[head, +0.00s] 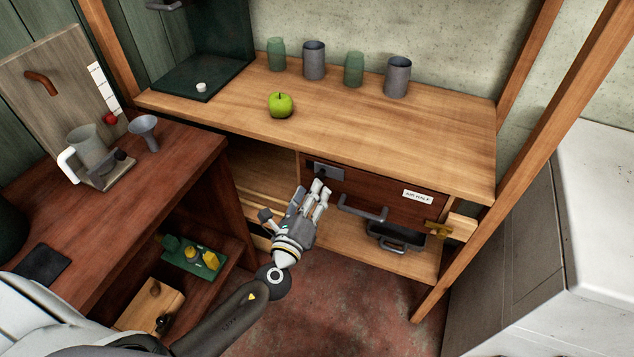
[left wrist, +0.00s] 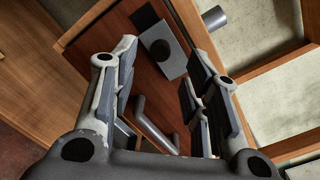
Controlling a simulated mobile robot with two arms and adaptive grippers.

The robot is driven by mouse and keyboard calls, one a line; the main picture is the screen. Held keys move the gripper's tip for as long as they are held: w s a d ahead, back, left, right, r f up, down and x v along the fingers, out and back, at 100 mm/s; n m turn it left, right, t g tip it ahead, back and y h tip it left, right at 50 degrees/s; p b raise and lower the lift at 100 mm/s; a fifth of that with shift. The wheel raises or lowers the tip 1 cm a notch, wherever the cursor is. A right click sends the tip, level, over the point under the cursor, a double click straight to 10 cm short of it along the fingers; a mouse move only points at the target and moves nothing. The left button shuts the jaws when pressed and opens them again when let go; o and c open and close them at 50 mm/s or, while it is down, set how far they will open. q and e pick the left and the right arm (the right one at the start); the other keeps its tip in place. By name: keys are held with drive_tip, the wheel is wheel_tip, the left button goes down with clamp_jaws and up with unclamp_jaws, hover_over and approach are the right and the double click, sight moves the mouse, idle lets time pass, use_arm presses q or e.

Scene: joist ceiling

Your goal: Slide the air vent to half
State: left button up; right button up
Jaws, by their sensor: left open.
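The air vent (head: 325,170) is a small grey metal plate with a dark round knob, on the upper left of a reddish-brown wooden front below the shelf top. It also shows in the left wrist view (left wrist: 160,48), at the top between my fingers. A white label (head: 417,197) reading "AIR HALF" is on the right of the same front. My left gripper (head: 316,190) is open and empty, just in front of and below the vent, and partly covers the front's left side. In the left wrist view the open fingers (left wrist: 160,100) point toward the front. My right gripper is not in view.
A grey bar handle (head: 362,209) sticks out right of my left gripper. A brass latch (head: 437,229) is at the front's right end. A dark tray (head: 395,238) stands below. A green apple (head: 280,105) and several cups stand on the wooden top (head: 420,135).

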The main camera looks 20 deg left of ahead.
use_arm(q)
drive_tip(key=s, duration=0.6)
drive_tip(key=shift+s, duration=0.2)
drive_tip(key=s+a+f+n+g+p, duration=0.1)
drive_tip(key=s+a+f+n+g, duration=0.15)
drive_tip(key=f, duration=0.65)
drive_tip(key=s+a+f+n+g+y, duration=0.1)
drive_tip(key=s+f+n+g, duration=0.25)
drive_tip(key=f, duration=0.55)
drive_tip(key=s+a+f+n+g+p, duration=0.1)
drive_tip(key=s+a+f+n+g, duration=0.2)
drive_tip(key=f, duration=0.6)
drive_tip(key=s+d+f+n+g, duration=0.1)
drive_tip(key=s+f+n, duration=0.4)
drive_tip(key=s, duration=0.5)
drive_tip(key=s+d+f+n+g+h, duration=0.1)
drive_tip(key=s+f+n+g, duration=0.3)
drive_tip(key=s, duration=0.6)
drive_tip(key=s+d+f+n+g+p, duration=0.1)
drive_tip(key=s+f+n+g, duration=0.2)
drive_tip(key=s+f+n, duration=0.3)
drive_tip(key=s+f, duration=0.2)
drive_tip(key=s, duration=0.3)
drive_tip(key=shift+w, duration=0.1)
